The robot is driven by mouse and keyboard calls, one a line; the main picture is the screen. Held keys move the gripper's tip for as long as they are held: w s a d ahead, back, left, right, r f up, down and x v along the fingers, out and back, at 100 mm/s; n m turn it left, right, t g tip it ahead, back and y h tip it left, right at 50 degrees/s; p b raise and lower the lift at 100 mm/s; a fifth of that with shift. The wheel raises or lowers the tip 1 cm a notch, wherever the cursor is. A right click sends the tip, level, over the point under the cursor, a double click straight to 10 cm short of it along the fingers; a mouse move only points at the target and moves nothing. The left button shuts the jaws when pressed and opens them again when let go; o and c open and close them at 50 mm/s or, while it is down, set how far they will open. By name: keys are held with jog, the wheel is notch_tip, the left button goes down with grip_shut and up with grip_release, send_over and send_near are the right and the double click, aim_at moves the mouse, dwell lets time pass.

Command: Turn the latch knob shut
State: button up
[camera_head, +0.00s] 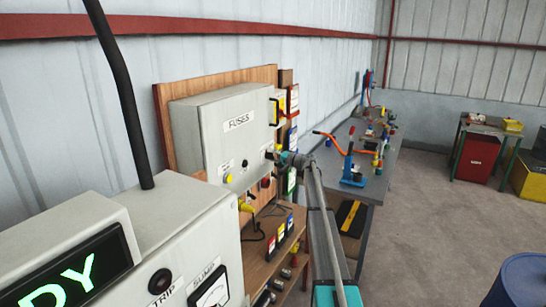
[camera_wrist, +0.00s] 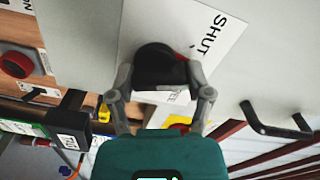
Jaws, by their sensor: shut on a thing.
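The black latch knob (camera_wrist: 154,62) stands on the grey door of the fuse box in the wrist view, on a white plate marked SHUT (camera_wrist: 206,30). My gripper (camera_wrist: 161,80) has one finger on each side of the knob and is shut on it. The fingers hide the knob's lower sides, and I cannot tell its exact turn angle. In the head view the grey fuse box (camera_head: 207,132) hangs on a wooden board. My gripper (camera_head: 279,157) reaches the lower right part of its door; the knob is mostly hidden there.
A black bar handle (camera_wrist: 275,122) juts from the door right of the knob in the wrist view. A red button (camera_wrist: 17,64) is at the left. In the head view a wooden shelf (camera_head: 262,266) lies below the box, and a grey workbench (camera_head: 376,180) stands beyond my arm.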

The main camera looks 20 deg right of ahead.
jog(key=n, duration=0.4)
jog(key=shift+a+n, duration=0.1)
jog(key=shift+n, duration=0.3)
jog(key=o, duration=1.1)
jog(key=shift+w+f, duration=0.1)
jog(key=shift+o, duration=0.2)
jog(key=shift+s, duration=0.2)
jog(key=v, duration=1.2)
jog(key=shift+w, duration=0.1)
